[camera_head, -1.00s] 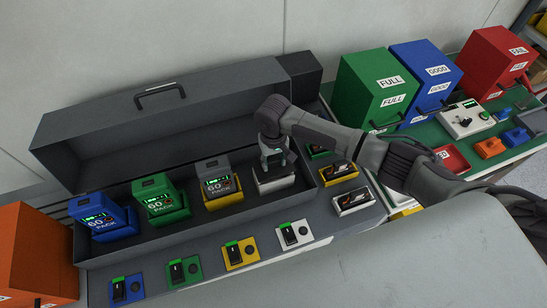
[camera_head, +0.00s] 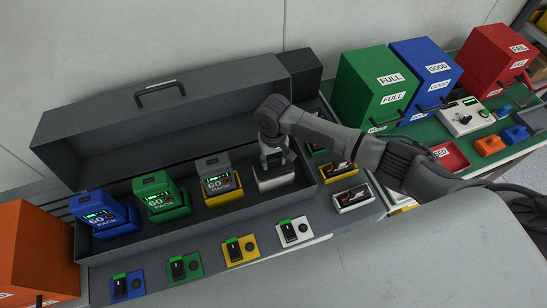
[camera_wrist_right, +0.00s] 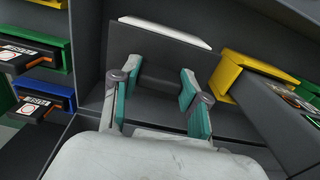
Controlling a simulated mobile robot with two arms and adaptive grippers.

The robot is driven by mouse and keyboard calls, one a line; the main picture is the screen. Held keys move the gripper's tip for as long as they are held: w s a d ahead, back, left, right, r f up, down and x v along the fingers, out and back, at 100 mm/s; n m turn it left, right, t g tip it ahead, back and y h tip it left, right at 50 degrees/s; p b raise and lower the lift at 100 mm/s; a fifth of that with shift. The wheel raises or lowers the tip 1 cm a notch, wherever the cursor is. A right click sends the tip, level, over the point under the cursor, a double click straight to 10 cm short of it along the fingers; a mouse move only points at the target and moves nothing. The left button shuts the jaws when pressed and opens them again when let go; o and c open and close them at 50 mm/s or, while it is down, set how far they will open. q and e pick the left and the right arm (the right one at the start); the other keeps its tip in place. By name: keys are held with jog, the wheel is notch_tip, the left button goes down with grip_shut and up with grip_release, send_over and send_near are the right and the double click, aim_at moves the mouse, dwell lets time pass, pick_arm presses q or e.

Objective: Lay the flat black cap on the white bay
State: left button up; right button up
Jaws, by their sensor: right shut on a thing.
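The white bay (camera_head: 275,181) stands in the open dark chest, at the right end of the row of bays. My right gripper (camera_head: 272,158) is directly over it, pointing down. In the right wrist view my right gripper (camera_wrist_right: 158,92) is shut on the raised bar of the flat black cap (camera_wrist_right: 135,45). The cap is over the white bay, whose white edge (camera_wrist_right: 165,32) shows along the cap's far side. I cannot tell whether the cap touches the bay or is slightly above it. My left gripper is out of view.
Blue (camera_head: 108,215), green (camera_head: 165,198) and yellow (camera_head: 218,185) bays with packs stand to the left of the white bay. The chest lid (camera_head: 160,105) is open behind them. Small coloured switch plates line the front ledge. Green, blue and red boxes stand at the right.

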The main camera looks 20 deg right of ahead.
dwell(0.7)
jog(key=shift+p, duration=0.4)
jog(key=shift+p, duration=0.35)
jog(key=shift+f+b, duration=0.7)
jog(key=shift+f, duration=0.35)
dwell(0.6)
jog(key=o, duration=1.2)
jog(key=shift+r, duration=0.2)
notch_tip(320, 180, up, 12)
jog(key=shift+f, duration=0.15)
